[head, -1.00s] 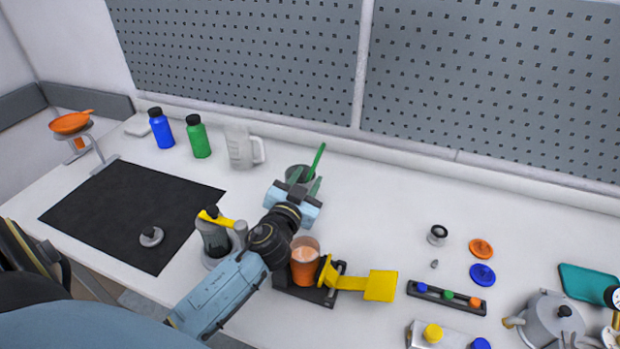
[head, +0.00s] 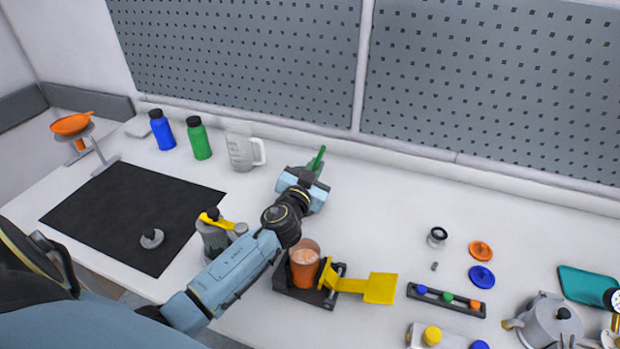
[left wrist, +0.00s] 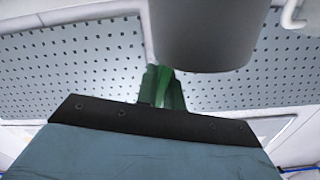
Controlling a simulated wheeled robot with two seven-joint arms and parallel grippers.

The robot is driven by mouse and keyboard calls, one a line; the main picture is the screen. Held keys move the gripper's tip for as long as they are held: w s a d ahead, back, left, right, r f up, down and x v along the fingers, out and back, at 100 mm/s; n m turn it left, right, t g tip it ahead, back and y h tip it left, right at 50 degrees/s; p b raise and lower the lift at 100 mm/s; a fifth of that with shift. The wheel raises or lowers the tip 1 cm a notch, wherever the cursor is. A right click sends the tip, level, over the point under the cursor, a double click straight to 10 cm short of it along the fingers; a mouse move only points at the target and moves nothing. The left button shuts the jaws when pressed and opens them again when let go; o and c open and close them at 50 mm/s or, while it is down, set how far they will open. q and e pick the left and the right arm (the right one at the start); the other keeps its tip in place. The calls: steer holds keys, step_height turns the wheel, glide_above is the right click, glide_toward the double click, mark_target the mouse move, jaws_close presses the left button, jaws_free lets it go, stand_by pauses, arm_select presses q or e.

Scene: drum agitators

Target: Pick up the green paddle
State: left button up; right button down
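The green paddle (head: 319,157) shows at the tip of my left gripper (head: 313,171), near the back of the white table. Only its upper part clears the gripper in the head view. In the left wrist view the paddle (left wrist: 162,84) is a bright green strip between the two dark green fingers (left wrist: 161,92), which look closed against its sides. A grey cup (left wrist: 203,35) is close beside the fingers in that view. In the head view the gripper hides most of this cup. My right gripper is not in view.
A clear jug (head: 241,150), a green bottle (head: 199,140) and a blue bottle (head: 162,132) stand to the left.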

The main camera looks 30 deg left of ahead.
arm_select(q)
jaws_close()
steer(key=shift+r, duration=0.1)
